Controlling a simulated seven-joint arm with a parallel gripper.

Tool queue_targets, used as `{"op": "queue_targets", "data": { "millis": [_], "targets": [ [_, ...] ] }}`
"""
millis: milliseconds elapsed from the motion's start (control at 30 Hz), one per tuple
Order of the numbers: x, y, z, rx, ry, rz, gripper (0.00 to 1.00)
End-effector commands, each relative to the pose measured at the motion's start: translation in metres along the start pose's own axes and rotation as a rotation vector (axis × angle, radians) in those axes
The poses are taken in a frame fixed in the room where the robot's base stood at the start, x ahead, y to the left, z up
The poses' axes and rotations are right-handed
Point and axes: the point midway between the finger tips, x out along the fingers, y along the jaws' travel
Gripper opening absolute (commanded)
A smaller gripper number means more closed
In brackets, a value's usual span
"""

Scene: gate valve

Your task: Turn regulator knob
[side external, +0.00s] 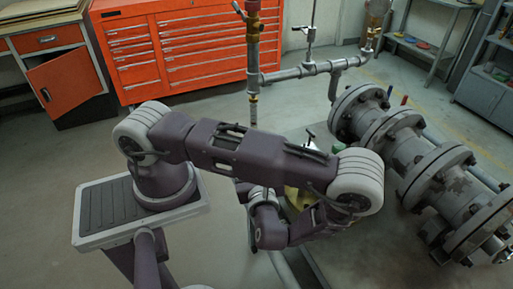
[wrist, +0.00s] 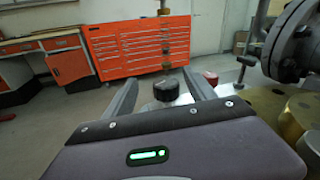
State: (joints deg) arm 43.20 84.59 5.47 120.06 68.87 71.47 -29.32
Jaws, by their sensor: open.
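A black round knob (wrist: 166,90), which looks like the regulator knob, shows in the wrist view just beyond and between my two fingers. My gripper (wrist: 160,76) is open, with one finger on each side of the knob in the picture. I see no contact between fingers and knob; the exact depth gap is unclear. In the side external view my arm covers the work area, and I cannot make out the fingers or the black knob there. A yellow part (side external: 298,197) shows partly behind my arm.
A small red knob (wrist: 211,77) sits right of the black one. Brass-coloured parts (wrist: 296,112) and a dark flanged pipe (wrist: 291,40) are close on the right. Large grey flanged pipes (side external: 412,150) lie right of my arm. An orange tool cabinet (side external: 180,45) stands far back.

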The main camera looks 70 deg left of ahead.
Motion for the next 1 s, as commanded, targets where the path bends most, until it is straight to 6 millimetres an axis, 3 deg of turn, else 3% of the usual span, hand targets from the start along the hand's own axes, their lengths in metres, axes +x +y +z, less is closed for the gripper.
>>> {"op": "queue_targets", "data": {
  "millis": [100,200,600,900,933,1000],
  "targets": [
    [0.01,0.002,-0.023,0.111,-0.037,-0.14,0.65],
    [0.015,0.003,-0.032,0.15,-0.047,-0.19,0.65],
    [0.077,-0.009,-0.031,0.156,-0.049,-0.194,0.65],
    [0.085,-0.011,-0.031,0.156,-0.047,-0.195,0.65],
    [0.084,-0.011,-0.031,0.156,-0.047,-0.195,0.63],
    [0.084,-0.011,-0.031,0.156,-0.047,-0.195,0.49]
  ]
}}
